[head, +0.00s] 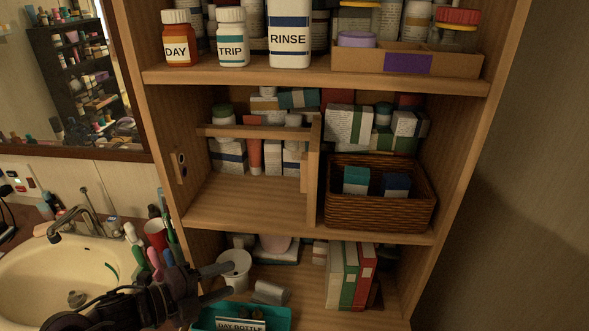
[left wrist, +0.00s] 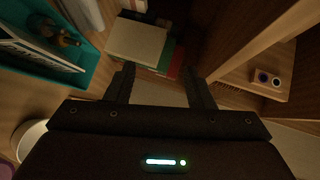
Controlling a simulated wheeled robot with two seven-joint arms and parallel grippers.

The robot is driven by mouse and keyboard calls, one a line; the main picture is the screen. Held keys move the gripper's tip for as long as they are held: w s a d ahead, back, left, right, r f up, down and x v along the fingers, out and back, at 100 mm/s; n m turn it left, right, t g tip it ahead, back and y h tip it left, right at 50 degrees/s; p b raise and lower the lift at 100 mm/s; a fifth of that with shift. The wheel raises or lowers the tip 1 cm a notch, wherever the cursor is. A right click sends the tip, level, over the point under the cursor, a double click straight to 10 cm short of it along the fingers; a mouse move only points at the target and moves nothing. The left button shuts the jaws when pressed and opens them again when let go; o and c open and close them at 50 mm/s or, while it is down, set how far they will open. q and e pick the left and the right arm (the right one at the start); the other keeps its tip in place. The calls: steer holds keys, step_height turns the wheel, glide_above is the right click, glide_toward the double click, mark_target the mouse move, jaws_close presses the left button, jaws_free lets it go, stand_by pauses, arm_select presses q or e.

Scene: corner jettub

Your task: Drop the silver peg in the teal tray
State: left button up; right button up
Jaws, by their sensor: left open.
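A silver-grey cylinder, seemingly the silver peg (head: 270,292), lies on its side on the lowest shelf. A pale grey shape at the top of the left wrist view may be the same peg, but I cannot be sure. The teal tray (head: 285,314) stands just in front of it, holding a card lettered DAY BOTTLE and dark items; its teal wall also shows in the left wrist view (left wrist: 98,72). My left gripper (head: 232,278) is open and empty, left of the peg and apart from it, above the tray's left end. My right gripper is not in view.
A white cup (head: 234,268) stands behind my left fingers. Upright books (head: 350,275) stand right of the peg. The middle shelf (head: 250,200) overhangs this space. A sink (head: 35,275) with a tap and toothbrushes is at left. A wicker basket (head: 378,205) sits above.

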arm_select(q)
step_height(320, 180, up, 12)
steer(key=b, duration=0.1)
steer(key=shift+f, duration=0.25)
steer(key=shift+f, duration=0.1)
